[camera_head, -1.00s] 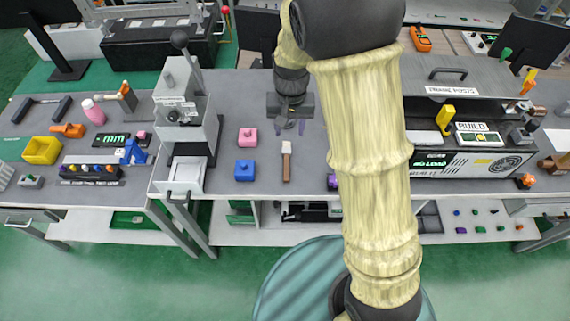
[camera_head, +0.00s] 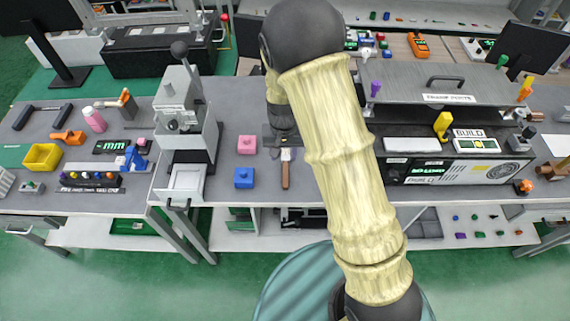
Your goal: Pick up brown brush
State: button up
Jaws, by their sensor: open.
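The brown brush (camera_head: 286,177) lies on the grey bench with its brown handle toward the front edge. Its pale head is at the far end and partly covered by my gripper. My gripper (camera_head: 286,154) points down at the pale end of the brush. It is open, and its fingers appear on either side of the head. I cannot tell how high they are above the bench or whether they touch the brush.
A pink block (camera_head: 247,144) and a blue block (camera_head: 244,178) sit just left of the brush. A grey lever fixture (camera_head: 186,130) stands further left. A grey machine with a BUILD panel (camera_head: 440,165) is on the right. My arm hides the bench right of the brush.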

send_over(286, 173)
jog(key=f, duration=0.4)
jog(key=shift+w+a+p, duration=0.1)
jog(key=shift+a+p, duration=0.15)
jog(key=shift+p, duration=0.05)
jog(key=shift+d+f+p, duration=0.2)
jog(key=shift+f+p, duration=0.8)
jog(key=shift+f, duration=1.65)
grip_shut()
